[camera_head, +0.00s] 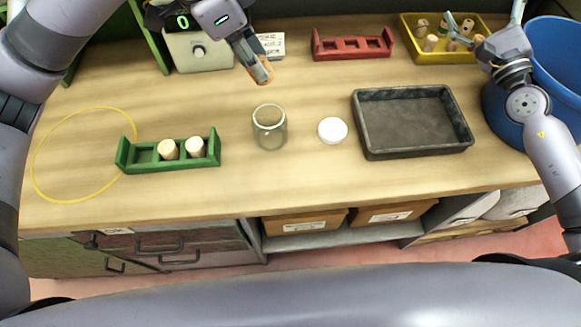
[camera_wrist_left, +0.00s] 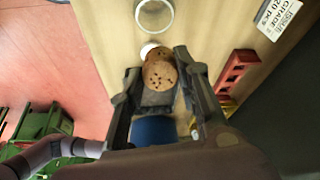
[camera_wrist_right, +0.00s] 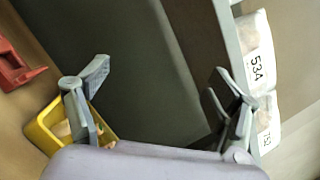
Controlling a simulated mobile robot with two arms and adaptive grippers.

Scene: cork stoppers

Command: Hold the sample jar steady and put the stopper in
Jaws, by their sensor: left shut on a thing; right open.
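The clear glass sample jar (camera_head: 270,127) stands upright and uncovered near the middle of the table; its rim also shows at the top of the left wrist view (camera_wrist_left: 154,14). My left gripper (camera_head: 257,68) is shut on a brown speckled cork stopper (camera_wrist_left: 158,75). In the head view it holds this stopper above the table, behind the jar and apart from it. A green rack (camera_head: 180,165) left of the jar holds two pale stoppers (camera_head: 168,149); its left slot is empty. My right gripper (camera_head: 484,15) is open and empty by the yellow bin, away from the jar.
A white round lid (camera_head: 332,130) lies right of the jar, then a dark tray (camera_head: 412,151). Behind are a scale (camera_head: 199,52), a red rack (camera_head: 352,53) and a yellow bin (camera_head: 413,42) of stoppers. A blue tub (camera_head: 555,60) stands right. A yellow ring outline (camera_head: 60,200) marks bare table.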

